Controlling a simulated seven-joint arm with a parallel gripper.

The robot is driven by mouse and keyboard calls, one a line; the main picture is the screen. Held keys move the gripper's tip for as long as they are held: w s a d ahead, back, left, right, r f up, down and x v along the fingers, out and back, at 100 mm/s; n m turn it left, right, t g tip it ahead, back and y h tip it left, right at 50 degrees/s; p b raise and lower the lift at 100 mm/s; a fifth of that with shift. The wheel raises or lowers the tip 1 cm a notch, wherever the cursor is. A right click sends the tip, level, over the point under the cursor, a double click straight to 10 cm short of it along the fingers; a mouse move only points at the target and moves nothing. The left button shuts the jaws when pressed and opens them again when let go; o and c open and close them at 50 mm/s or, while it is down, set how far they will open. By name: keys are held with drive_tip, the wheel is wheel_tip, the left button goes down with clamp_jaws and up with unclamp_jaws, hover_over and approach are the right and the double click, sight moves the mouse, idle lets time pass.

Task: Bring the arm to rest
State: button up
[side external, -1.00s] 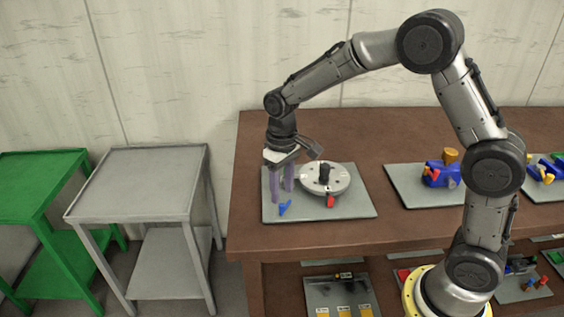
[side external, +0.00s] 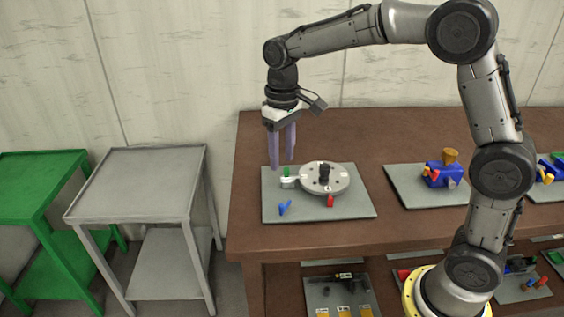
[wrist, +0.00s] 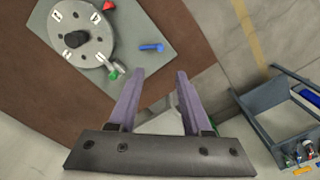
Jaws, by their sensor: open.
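My gripper (side external: 282,164) is open and empty, with its two purple fingers pointing down above the left part of a grey tray (side external: 350,207). In the wrist view the gripper's fingers (wrist: 158,78) are spread apart with nothing between them. On the tray is a round grey plate (side external: 340,184) with a dark knob (side external: 324,173) at its middle. A green and white part (side external: 288,178) sits at the plate's left edge, below the fingers. A red part (side external: 330,201) is at the plate's front. A blue part (side external: 285,208) lies loose on the tray; it also shows in the wrist view (wrist: 151,48).
A grey cart (side external: 140,185) and a green cart (side external: 35,190) stand at the left. A lower shelf tray (side external: 325,292) holds small parts.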

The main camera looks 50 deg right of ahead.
drive_tip(key=s+d+r+t, duration=0.2)
drive_tip(key=s+r+t, duration=0.2)
drive_tip(key=s+r, duration=0.8)
drive_tip(key=s+f+t, duration=0.1)
drive_tip(key=s+f, duration=0.7)
drive_tip(key=s, duration=0.5)
drive_tip(key=shift+d+f+t, duration=0.15)
drive_tip(key=shift+f+t, duration=0.15)
drive_tip(key=shift+f, duration=0.1)
drive_tip(key=shift+s, duration=0.1)
